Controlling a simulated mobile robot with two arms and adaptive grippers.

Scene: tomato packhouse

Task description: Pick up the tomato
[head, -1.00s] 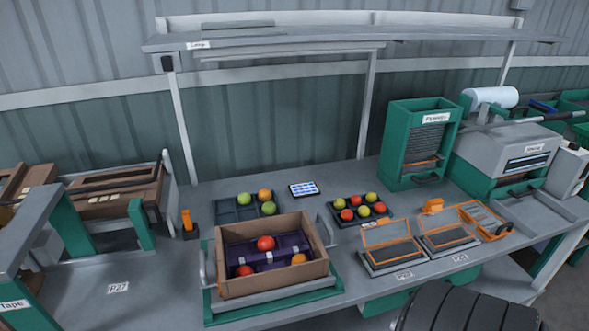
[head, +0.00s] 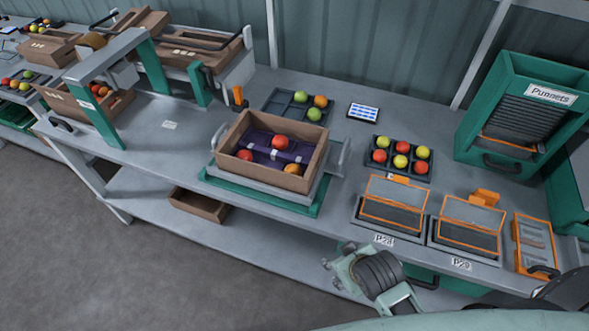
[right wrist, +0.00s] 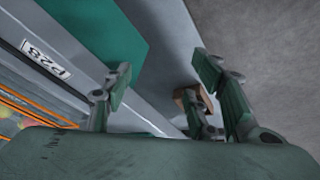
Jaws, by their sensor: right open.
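Several tomatoes are in view in the head view. A red tomato (head: 280,143) lies at the back of the purple-lined crate (head: 228,163), another red tomato (head: 245,155) at its left and an orange tomato (head: 293,170) at its front right. Which one the task means cannot be told. My right gripper (head: 338,268) is open and empty, low at the bench's front edge, right of and nearer than the crate. In the right wrist view its spread fingers (right wrist: 165,72) show with nothing between them. My left gripper is not in view.
A dark tray (head: 275,104) holds green and orange tomatoes; another (head: 376,167) holds red and yellow-green ones. Orange-framed units (head: 395,203) stand along the bench front, near my right gripper. A green punnet dispenser (head: 490,120) stands at right. The bench left of the crate is mostly clear.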

